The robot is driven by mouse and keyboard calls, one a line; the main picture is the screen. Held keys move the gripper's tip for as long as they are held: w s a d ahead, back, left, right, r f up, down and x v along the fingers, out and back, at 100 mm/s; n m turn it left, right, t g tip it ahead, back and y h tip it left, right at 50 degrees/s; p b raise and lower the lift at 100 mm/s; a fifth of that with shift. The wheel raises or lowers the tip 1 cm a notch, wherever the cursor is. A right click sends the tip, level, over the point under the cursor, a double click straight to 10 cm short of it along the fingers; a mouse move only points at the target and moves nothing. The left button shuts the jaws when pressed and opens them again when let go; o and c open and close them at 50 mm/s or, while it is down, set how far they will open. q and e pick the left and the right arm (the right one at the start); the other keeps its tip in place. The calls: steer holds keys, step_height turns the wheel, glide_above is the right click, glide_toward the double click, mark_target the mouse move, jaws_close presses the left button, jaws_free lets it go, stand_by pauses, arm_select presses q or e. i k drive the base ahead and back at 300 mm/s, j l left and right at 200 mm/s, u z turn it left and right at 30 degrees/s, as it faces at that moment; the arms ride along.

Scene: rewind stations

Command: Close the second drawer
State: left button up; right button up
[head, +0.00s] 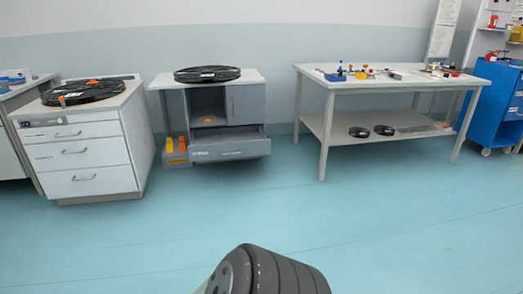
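A grey cabinet (250,105) stands against the wall left of centre. Its low, wide drawer (230,149) is pulled out, and its inside shows from above. A white cabinet (140,130) stands to its left with three stacked drawers. Its top drawer (45,136), second drawer (100,154) and bottom drawer (110,180) look flush with the front. Neither gripper is in view. All the drawers are well beyond my dark arm part at the bottom edge.
Black reels lie on the grey cabinet (207,74) and the white one (84,92). A yellow-orange bin (176,158) stands beside the open drawer. A worktable (330,84) and blue cart (492,105) are at right. The floor (300,205) ahead is clear.

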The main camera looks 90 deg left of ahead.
mark_target(251, 142)
steer(key=u, duration=3.05)
